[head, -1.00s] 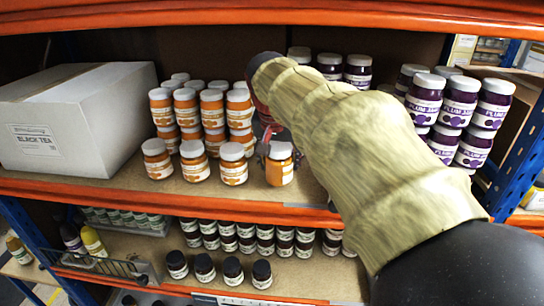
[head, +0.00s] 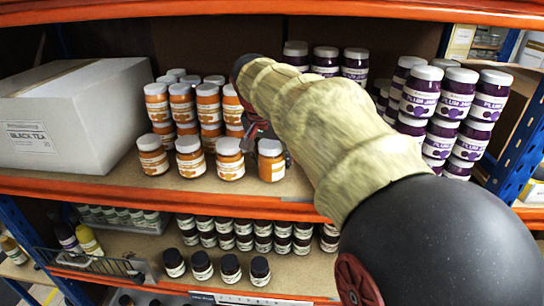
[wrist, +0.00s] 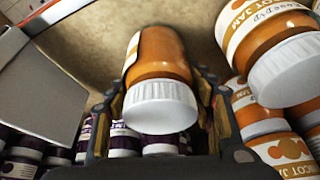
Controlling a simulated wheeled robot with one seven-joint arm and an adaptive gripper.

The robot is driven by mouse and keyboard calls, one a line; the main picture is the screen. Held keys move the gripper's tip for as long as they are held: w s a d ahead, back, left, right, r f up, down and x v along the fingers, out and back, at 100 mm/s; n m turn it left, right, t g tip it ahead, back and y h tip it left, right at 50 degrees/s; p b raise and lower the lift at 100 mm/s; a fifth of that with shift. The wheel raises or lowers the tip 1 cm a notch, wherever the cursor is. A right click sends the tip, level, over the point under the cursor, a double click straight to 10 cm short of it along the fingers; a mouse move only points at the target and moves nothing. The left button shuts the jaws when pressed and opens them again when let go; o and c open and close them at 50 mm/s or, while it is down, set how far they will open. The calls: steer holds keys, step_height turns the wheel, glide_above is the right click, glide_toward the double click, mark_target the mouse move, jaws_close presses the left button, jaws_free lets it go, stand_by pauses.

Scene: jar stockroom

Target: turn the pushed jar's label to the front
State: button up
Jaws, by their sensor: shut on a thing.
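The pushed jar (head: 271,164) is an orange apricot jam jar with a white lid. It stands upright at the right end of the front row on the middle shelf, and part of a white label shows on its front in the head view. In the wrist view the same jar (wrist: 160,58) sits between the two fingers of my gripper (wrist: 162,80), with its label at the left edge and plain orange glass toward the camera. My gripper is shut on it. In the head view my arm hides most of the gripper (head: 258,130).
Other apricot jars (head: 230,160) stand close on the left, with stacked rows behind. A white box (head: 75,115) is at the left. Plum jam jars (head: 457,105) stand to the right and behind my arm. The orange shelf edge (head: 200,201) runs along the front.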

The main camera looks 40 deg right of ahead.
mark_target(268, 144)
steer(key=m, duration=0.1)
steer(key=m+g, duration=0.1)
steer(key=m, duration=0.2)
steer(key=shift+s+d+g, duration=0.1)
steer(key=shift+s+g, duration=0.15)
steer(key=shift+g, duration=0.05)
steer(key=m+g, duration=0.1)
steer(key=m, duration=0.1)
steer(key=m+g, duration=0.1)
steer(key=m, duration=0.2)
steer(key=shift+s+r+p, duration=0.1)
steer(key=shift+s+p, duration=0.3)
steer(key=shift+f+b, duration=0.3)
steer(key=o, duration=1.9)
steer(key=shift+f, duration=0.1)
steer(key=shift+v, duration=3.85)
